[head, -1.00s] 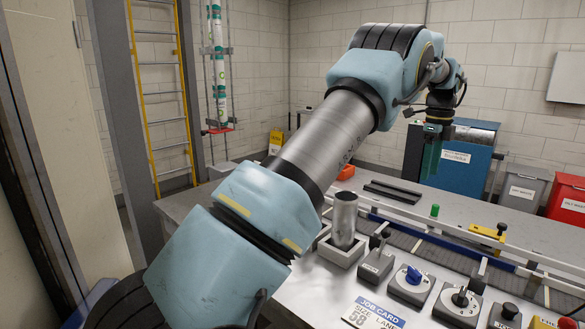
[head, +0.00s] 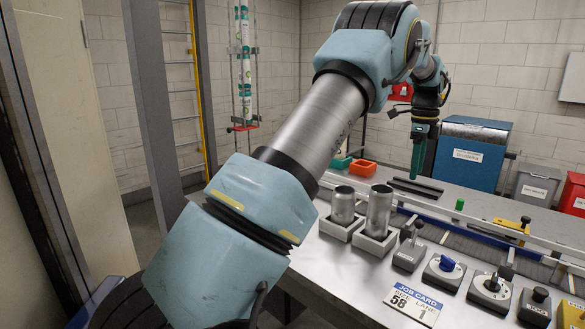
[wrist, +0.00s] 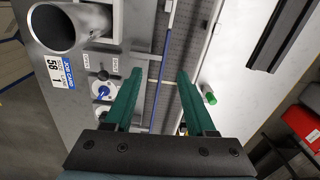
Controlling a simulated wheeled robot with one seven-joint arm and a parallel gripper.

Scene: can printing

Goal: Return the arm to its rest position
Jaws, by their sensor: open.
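My arm stretches across the head view from the lower left to the upper middle. My gripper (head: 420,152) hangs at its end with green fingers pointing down, above the metal table (head: 345,262). In the wrist view the two green fingers (wrist: 157,90) are spread apart with nothing between them. The conveyor track and a rail show below them. The gripper is clear of the things on the table.
Two metal cans, a shorter one (head: 343,205) and a taller one (head: 378,212), stand in square holders. Control boxes with a blue knob (head: 447,264) and a job card (head: 412,304) are at the front. Orange (head: 362,169) and green trays lie behind. Grey and red bins stand beyond.

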